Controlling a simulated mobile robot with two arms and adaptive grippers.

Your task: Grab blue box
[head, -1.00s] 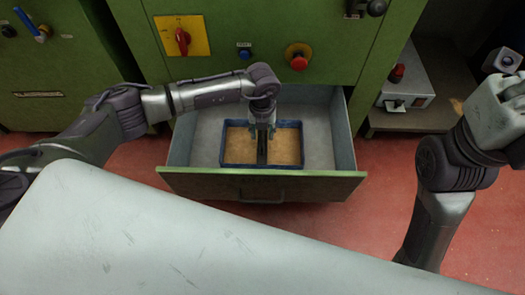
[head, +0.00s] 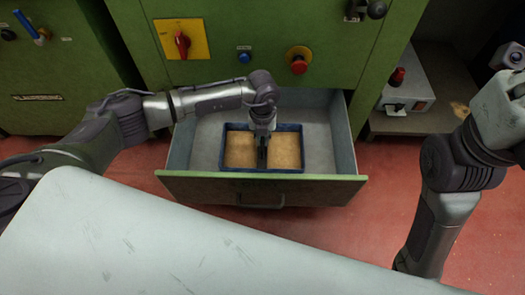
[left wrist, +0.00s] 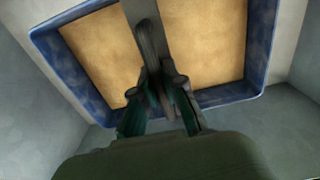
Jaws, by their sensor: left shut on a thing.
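The blue box (head: 240,171) has blue walls and a tan, cork-like filling in two halves. It sits inside the open grey drawer, and its blue wall also shows in the left wrist view (left wrist: 75,75). A dark upright bar or handle (left wrist: 148,45) runs across its middle. My left gripper (head: 263,160) points down over the box's centre, and its fingers (left wrist: 160,90) are shut on this dark bar. The fingers hide part of the bar. My right arm is at the right edge, and its gripper fingers are not visible.
The drawer (head: 195,150) has free floor on both sides of the box, and its green front panel (head: 262,188) stands towards me. The green cabinet (head: 240,20) rises behind. A pale worktop (head: 180,245) fills the lower foreground.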

